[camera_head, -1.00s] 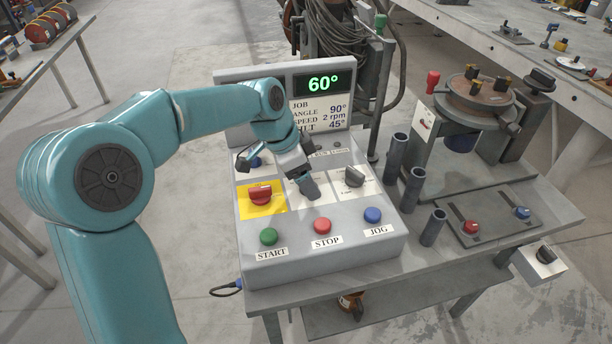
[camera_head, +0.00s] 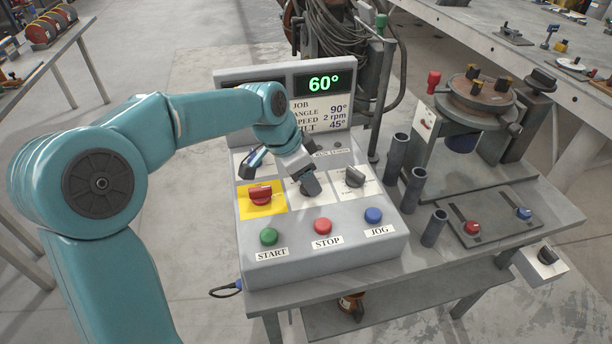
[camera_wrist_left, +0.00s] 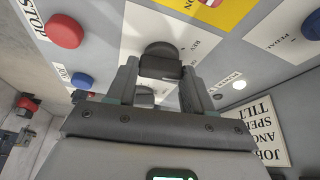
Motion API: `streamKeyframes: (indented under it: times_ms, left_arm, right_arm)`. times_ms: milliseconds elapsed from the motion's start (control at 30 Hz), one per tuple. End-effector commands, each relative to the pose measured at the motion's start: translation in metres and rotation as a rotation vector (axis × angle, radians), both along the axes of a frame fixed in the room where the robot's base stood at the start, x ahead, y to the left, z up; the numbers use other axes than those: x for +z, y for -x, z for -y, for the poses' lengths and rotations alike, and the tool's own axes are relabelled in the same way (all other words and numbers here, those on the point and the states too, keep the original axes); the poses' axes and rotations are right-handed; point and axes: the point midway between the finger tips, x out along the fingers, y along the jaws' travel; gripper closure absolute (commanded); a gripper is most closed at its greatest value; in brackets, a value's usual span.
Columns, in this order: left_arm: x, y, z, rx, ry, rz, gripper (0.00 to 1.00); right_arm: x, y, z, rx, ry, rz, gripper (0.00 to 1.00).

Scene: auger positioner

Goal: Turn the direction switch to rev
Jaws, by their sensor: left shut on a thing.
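The direction switch is a dark knob (camera_wrist_left: 161,58) on a white plate in the middle of the control box, with REV lettering beside it in the left wrist view. My left gripper (camera_wrist_left: 160,70) reaches down onto it, with one finger on each side, and is shut on it. I cannot tell which mark the knob points at. My right gripper is not in view.
Close around it are a red switch (camera_head: 261,194) on a yellow plate and a grey knob (camera_head: 354,176). Green START (camera_head: 269,236), red STOP (camera_head: 323,226) and blue JOG (camera_head: 373,215) buttons line the front. Grey tubes (camera_head: 413,190) stand to the right.

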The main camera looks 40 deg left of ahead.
Motion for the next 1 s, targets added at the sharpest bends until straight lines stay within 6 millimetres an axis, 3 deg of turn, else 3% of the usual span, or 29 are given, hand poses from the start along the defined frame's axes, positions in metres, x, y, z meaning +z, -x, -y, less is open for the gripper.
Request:
streamKeyframes:
  times_ms: [600,1000]
  left_arm:
    - [0.000,0.000,0.004,0.480,0.001,0.005,0.79]
    - [0.001,0.000,0.005,0.622,0.002,0.005,0.79]
  right_arm:
    - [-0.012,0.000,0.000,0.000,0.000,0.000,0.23]
    - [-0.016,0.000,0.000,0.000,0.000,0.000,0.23]
